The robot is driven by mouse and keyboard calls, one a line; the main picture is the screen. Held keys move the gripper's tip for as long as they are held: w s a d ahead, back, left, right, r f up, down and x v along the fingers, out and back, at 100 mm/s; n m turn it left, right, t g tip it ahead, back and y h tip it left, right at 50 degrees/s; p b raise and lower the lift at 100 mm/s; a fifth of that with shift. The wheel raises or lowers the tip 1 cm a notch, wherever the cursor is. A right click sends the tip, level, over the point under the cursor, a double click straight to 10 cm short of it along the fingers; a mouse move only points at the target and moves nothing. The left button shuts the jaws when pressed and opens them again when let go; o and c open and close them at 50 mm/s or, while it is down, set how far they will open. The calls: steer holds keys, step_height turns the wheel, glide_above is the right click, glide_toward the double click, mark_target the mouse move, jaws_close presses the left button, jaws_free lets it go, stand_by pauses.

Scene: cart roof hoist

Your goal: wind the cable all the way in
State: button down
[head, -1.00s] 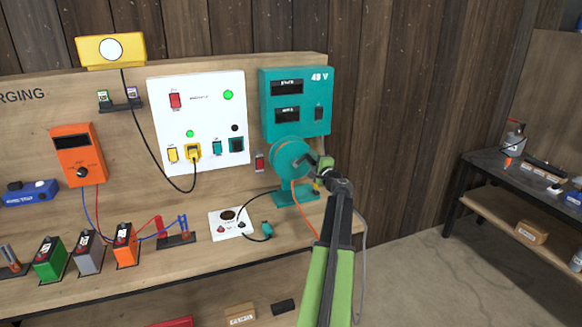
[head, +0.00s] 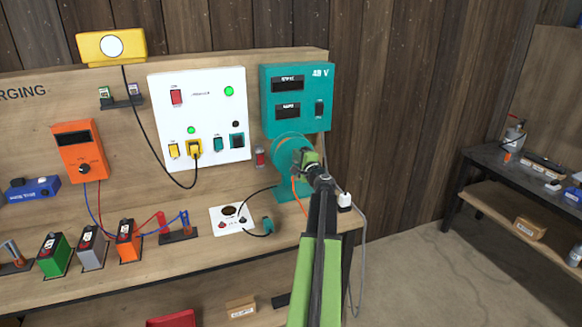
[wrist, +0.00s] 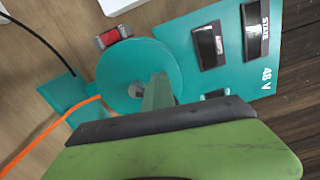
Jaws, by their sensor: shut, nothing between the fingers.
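The teal cable reel (head: 291,152) stands on the bench's right end, below the teal 48 V box. Its round face (wrist: 135,72) fills the middle of the wrist view. The orange cable (head: 299,196) runs down from the reel; it also shows at the lower left of the wrist view (wrist: 45,135). My gripper (head: 309,160) is shut and empty, right in front of the reel's face. The crank is hidden behind my gripper in the head view. Contact is unclear.
The teal 48 V box (head: 296,98) sits directly above the reel. A white panel (head: 203,110) with switches and a yellow plug is to its left. A small white socket plate (head: 231,219) with a black lead lies left of the reel. Open floor lies to the right.

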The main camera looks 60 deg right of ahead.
steer(key=shift+w+a+f+b, duration=0.95)
steer(key=shift+a+f+b, duration=0.05)
steer(key=shift+a, duration=0.2)
steer(key=c, duration=0.6)
jaws_free()
steer(key=v, duration=0.9)
